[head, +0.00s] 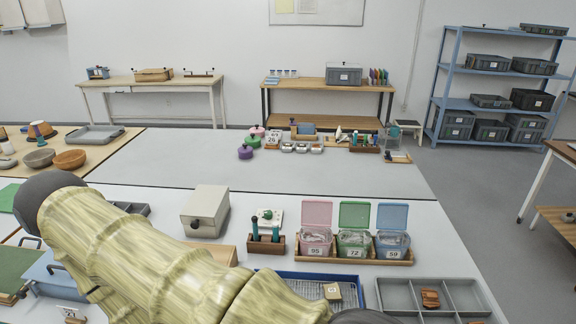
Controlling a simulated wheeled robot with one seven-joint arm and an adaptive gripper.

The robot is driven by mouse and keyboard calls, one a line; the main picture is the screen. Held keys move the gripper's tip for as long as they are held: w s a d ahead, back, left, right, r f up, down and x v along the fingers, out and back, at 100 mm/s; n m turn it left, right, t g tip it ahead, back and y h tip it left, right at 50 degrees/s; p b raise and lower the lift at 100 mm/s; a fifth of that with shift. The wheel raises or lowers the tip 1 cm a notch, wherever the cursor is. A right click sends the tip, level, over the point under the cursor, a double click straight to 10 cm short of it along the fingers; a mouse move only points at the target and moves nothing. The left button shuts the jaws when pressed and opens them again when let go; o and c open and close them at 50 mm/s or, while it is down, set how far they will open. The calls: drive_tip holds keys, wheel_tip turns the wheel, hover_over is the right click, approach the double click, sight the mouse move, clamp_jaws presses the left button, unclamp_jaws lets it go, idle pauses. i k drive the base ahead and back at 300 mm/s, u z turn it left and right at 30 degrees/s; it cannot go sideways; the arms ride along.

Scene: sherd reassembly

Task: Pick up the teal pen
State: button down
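A small wooden holder (265,246) stands on the near white table, just right of the middle of my arm. Two dark teal pen-like sticks stand upright in it, a left one (254,229) and a right one (276,233). Their lower ends are hidden by the holder. I cannot tell from this view which is the teal pen. A farther wooden rack (364,148) also holds several small upright items, some teal, too small to tell apart. My arm crosses the lower left of the head view, and my gripper is not in view.
A beige box (205,212) stands left of the holder. A tray (345,259) with pink, green and blue lidded boxes stands to its right. A blue-rimmed tray (290,275) and a grey divided tray (470,287) lie in front. The grey surface (335,179) behind is largely clear.

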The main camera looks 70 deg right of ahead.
sight(275, 226)
drive_tip(key=k, duration=0.35)
drive_tip(key=u, duration=1.2)
drive_tip(key=i, duration=0.9)
drive_tip(key=z, duration=3.55)
drive_tip(key=i, duration=0.5)
